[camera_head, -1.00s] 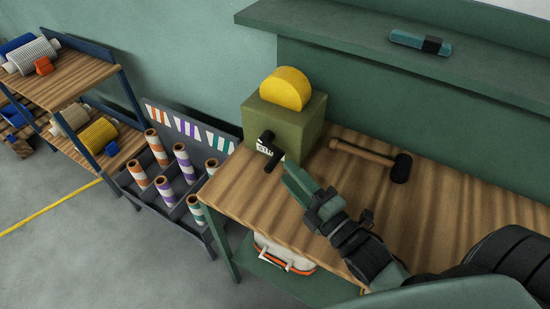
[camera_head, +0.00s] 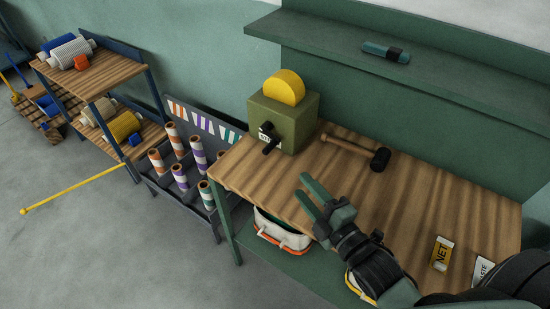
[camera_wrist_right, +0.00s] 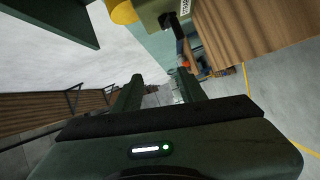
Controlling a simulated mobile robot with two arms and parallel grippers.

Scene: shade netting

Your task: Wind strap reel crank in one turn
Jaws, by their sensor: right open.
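The strap reel is an olive-green box (camera_head: 292,118) with a yellow round drum (camera_head: 285,87) on top, at the left back of the wooden bench. Its black crank (camera_head: 268,138) sticks out from the front face, beside a small white label. My right gripper (camera_head: 309,190) is open and empty, in front of the reel and apart from the crank. In the right wrist view, the open fingers (camera_wrist_right: 158,90) have nothing between them; the green box (camera_wrist_right: 150,10) and dark crank (camera_wrist_right: 173,24) show at the top. My left gripper is not in view.
A mallet (camera_head: 357,150) lies on the bench (camera_head: 420,205) right of the reel. Yellow NET card (camera_head: 442,253) lies near the right end. A rack of striped rolls (camera_head: 180,176) stands left. A shelf (camera_head: 350,43) runs above, holding a teal tool (camera_head: 386,51).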

